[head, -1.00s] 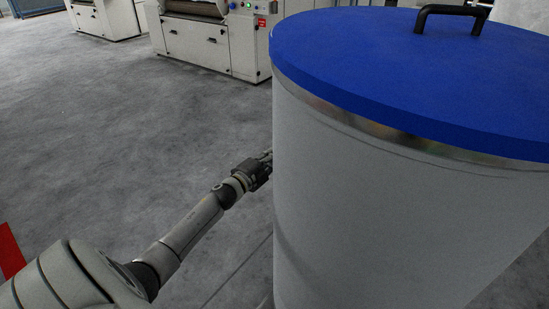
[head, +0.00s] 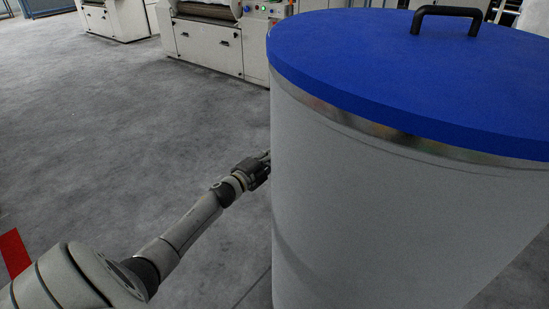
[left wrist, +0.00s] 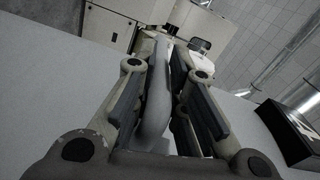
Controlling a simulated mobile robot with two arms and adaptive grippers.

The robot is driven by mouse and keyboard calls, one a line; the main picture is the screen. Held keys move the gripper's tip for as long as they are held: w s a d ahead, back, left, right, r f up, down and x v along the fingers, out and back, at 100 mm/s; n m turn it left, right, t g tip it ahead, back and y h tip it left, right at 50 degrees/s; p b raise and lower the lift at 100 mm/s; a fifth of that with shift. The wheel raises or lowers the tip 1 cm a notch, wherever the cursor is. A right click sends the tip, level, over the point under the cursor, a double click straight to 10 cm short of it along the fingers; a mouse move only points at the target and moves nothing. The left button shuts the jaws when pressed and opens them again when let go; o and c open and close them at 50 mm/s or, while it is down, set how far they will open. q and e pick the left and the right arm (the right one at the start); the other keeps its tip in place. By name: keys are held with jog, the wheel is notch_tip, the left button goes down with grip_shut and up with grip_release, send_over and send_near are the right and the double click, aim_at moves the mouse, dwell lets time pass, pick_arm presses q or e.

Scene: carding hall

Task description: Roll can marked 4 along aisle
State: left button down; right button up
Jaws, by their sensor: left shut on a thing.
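A large pale grey can (head: 380,220) with a metal rim and a blue lid (head: 400,75) fills the right of the head view, upright. The lid has a black handle (head: 445,12). No number shows on the can in the head view. My left gripper (head: 266,160) is at the can's left side, its fingertips partly hidden behind the wall. In the left wrist view, my left gripper (left wrist: 163,75) is shut on a grey curved bar (left wrist: 155,105) in front of a pale grey surface. A black plate (left wrist: 295,130) with a partly visible white mark is at right. My right gripper is out of view.
White machines (head: 215,45) with a control panel stand at the back, and another (head: 115,18) farther left. A red floor marking (head: 14,252) is at lower left. The grey concrete floor (head: 110,130) left of the can is clear.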

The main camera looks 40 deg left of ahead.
pick_arm(q)
jog(key=shift+a, duration=0.35)
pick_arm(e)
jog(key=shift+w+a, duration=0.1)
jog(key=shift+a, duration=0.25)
pick_arm(q)
jog(key=c, duration=1.5)
grip_release()
jog(key=shift+d, duration=0.1)
jog(key=shift+o, duration=0.6)
jog(key=shift+s+f, duration=0.1)
jog(key=shift+s, duration=0.6)
jog(key=s, duration=1)
jog(key=shift+s+a, duration=0.3)
jog(key=shift+a, duration=0.1)
